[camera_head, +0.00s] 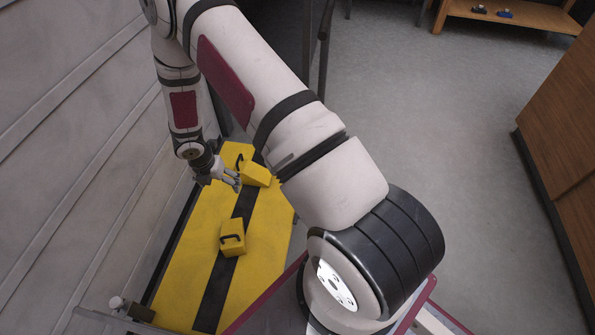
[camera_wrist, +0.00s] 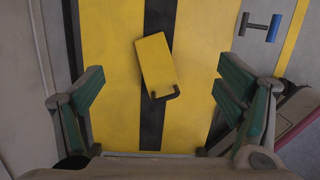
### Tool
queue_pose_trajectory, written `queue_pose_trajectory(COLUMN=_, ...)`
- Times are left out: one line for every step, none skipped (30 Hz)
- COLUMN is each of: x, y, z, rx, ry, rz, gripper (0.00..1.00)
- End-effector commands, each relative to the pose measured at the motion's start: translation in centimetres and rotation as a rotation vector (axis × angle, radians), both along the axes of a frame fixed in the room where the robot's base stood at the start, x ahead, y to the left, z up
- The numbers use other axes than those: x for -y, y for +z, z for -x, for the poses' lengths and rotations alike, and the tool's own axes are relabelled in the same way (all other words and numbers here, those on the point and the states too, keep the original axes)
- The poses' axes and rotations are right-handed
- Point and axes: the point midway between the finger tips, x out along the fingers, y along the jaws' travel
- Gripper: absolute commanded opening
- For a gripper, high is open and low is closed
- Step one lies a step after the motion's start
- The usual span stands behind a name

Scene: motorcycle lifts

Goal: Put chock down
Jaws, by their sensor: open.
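A yellow chock (camera_head: 232,240) with a black handle sits on the yellow lift platform (camera_head: 187,268), over its black stripe. Another yellow chock shape (camera_head: 257,176) with a black handle beside it lies farther along the platform, partly crowded by my arm. My gripper (camera_head: 229,181) hangs over the platform, just left of that farther shape. In the wrist view my gripper (camera_wrist: 160,82) is open, its green-padded fingers wide apart. A yellow chock (camera_wrist: 155,62) lies tilted across the black stripe, centred between the fingers and apart from them. I cannot tell which chock this is.
A grey panelled wall (camera_head: 70,150) runs close along the platform's left side. Grey floor (camera_head: 440,130) is open to the right. A wooden cabinet (camera_head: 565,130) stands at the right edge and a wooden bench (camera_head: 510,20) at the back. A blue-and-dark T-shaped part (camera_wrist: 260,27) shows in the wrist view.

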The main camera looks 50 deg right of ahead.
Motion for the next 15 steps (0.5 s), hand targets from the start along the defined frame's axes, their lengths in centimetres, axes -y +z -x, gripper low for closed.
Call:
queue_pose_trajectory(x=0.9, y=3.4, z=-0.8, rx=0.035, ry=-0.074, rz=0.031, gripper=0.86)
queue_pose_trajectory(x=1.4, y=5.1, z=-1.0, rx=0.052, ry=-0.122, rz=0.047, gripper=0.86)
queue_pose_trajectory(x=2.0, y=7.3, z=-1.1, rx=0.073, ry=-0.185, rz=0.067, gripper=0.86)
queue_pose_trajectory(x=2.5, y=8.9, z=-1.1, rx=0.089, ry=-0.234, rz=0.080, gripper=0.86)
queue_pose_trajectory(x=2.9, y=10.6, z=-1.0, rx=0.105, ry=-0.283, rz=0.093, gripper=0.86)
queue_pose_trajectory(x=3.4, y=12.7, z=-0.9, rx=0.126, ry=-0.348, rz=0.108, gripper=0.86)
queue_pose_trajectory(x=3.7, y=14.4, z=-0.6, rx=0.143, ry=-0.396, rz=0.117, gripper=0.86)
queue_pose_trajectory(x=4.0, y=15.9, z=-0.4, rx=0.159, ry=-0.444, rz=0.126, gripper=0.86)
queue_pose_trajectory(x=4.4, y=18.0, z=0.1, rx=0.178, ry=-0.510, rz=0.137, gripper=0.86)
queue_pose_trajectory(x=4.7, y=19.5, z=0.6, rx=0.195, ry=-0.558, rz=0.144, gripper=0.86)
queue_pose_trajectory(x=4.9, y=21.0, z=1.0, rx=0.210, ry=-0.608, rz=0.149, gripper=0.86)
queue_pose_trajectory(x=5.2, y=22.9, z=1.8, rx=0.229, ry=-0.675, rz=0.155, gripper=0.86)
queue_pose_trajectory(x=5.4, y=24.3, z=2.4, rx=0.243, ry=-0.725, rz=0.158, gripper=0.86)
queue_pose_trajectory(x=5.5, y=25.7, z=3.1, rx=0.257, ry=-0.774, rz=0.160, gripper=0.86)
queue_pose_trajectory(x=5.6, y=27.4, z=4.1, rx=0.274, ry=-0.840, rz=0.161, gripper=0.86)
